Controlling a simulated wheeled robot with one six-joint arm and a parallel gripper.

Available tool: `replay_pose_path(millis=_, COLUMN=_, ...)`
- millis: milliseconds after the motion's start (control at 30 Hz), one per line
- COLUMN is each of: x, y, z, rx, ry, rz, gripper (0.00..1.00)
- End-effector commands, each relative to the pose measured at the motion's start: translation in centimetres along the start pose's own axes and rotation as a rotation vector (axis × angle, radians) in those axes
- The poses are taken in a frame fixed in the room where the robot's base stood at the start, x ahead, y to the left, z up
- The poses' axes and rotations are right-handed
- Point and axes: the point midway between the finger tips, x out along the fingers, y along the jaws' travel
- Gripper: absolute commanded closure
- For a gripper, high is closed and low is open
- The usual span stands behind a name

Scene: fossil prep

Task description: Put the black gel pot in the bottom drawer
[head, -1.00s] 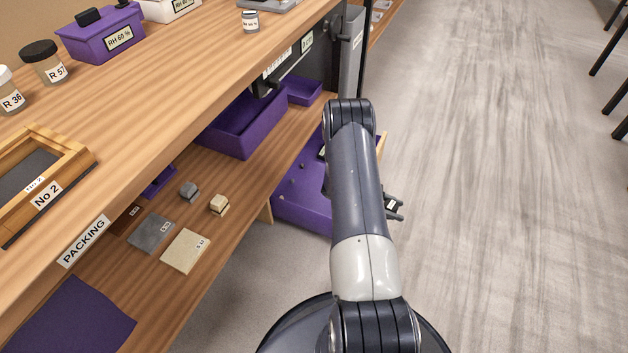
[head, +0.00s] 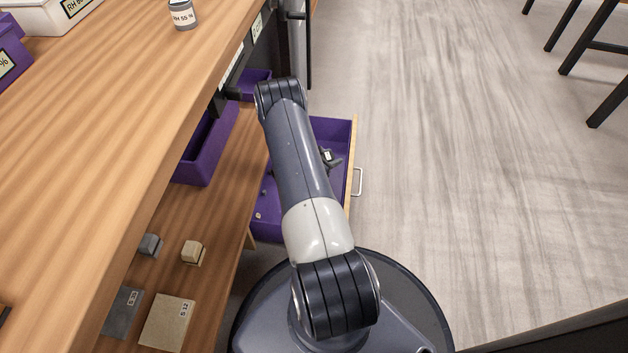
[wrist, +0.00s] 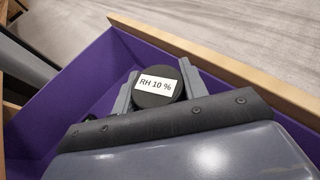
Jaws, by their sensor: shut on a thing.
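The black gel pot shows in the wrist view as a round black lid (wrist: 152,96) with a white "RH 10 %" label. My gripper (wrist: 157,84) is shut on it, with a grey finger on each side. In the head view my arm hides most of the gripper (head: 331,158), and only a small dark part with a white patch shows. The low drawer (head: 354,130) is pulled open, with purple inside walls and a wooden front. The pot is over or within the drawer's opening; I cannot tell if it touches the floor of the drawer.
The wooden bench (head: 130,110) and its lower shelf lie to the left of my arm. A purple bin (head: 207,150) and small stone blocks (head: 193,251) stand on the shelf. The drawer's metal handle (head: 358,182) sticks out right. Open floor lies beyond it, with dark stool legs at upper right.

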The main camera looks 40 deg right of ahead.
Motion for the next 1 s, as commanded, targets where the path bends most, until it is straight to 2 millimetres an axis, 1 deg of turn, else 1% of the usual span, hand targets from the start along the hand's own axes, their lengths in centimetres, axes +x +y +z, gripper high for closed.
replay_pose_path(millis=33, x=0.8, y=-0.1, z=-2.0, rx=-0.002, ry=0.001, rz=-0.001, gripper=0.82)
replay_pose_path(millis=100, x=1.6, y=0.0, z=-3.8, rx=-0.002, ry=0.000, rz=0.000, gripper=0.82)
replay_pose_path(millis=200, x=2.5, y=-0.1, z=-6.1, rx=-0.002, ry=0.000, rz=0.000, gripper=0.82)
replay_pose_path(millis=300, x=3.2, y=0.0, z=-7.7, rx=-0.001, ry=-0.001, rz=0.000, gripper=0.82)
replay_pose_path(millis=400, x=3.5, y=0.0, z=-8.6, rx=0.000, ry=-0.001, rz=0.000, gripper=0.82)
replay_pose_path(millis=567, x=3.9, y=0.0, z=-9.3, rx=0.001, ry=-0.001, rz=0.000, gripper=0.82)
replay_pose_path(millis=800, x=5.3, y=-0.1, z=-12.8, rx=0.000, ry=-0.001, rz=-0.001, gripper=0.82)
replay_pose_path(millis=867, x=5.4, y=0.0, z=-13.0, rx=0.001, ry=-0.001, rz=0.000, gripper=0.82)
replay_pose_path(millis=1000, x=5.3, y=0.0, z=-12.8, rx=0.001, ry=-0.001, rz=0.000, gripper=0.82)
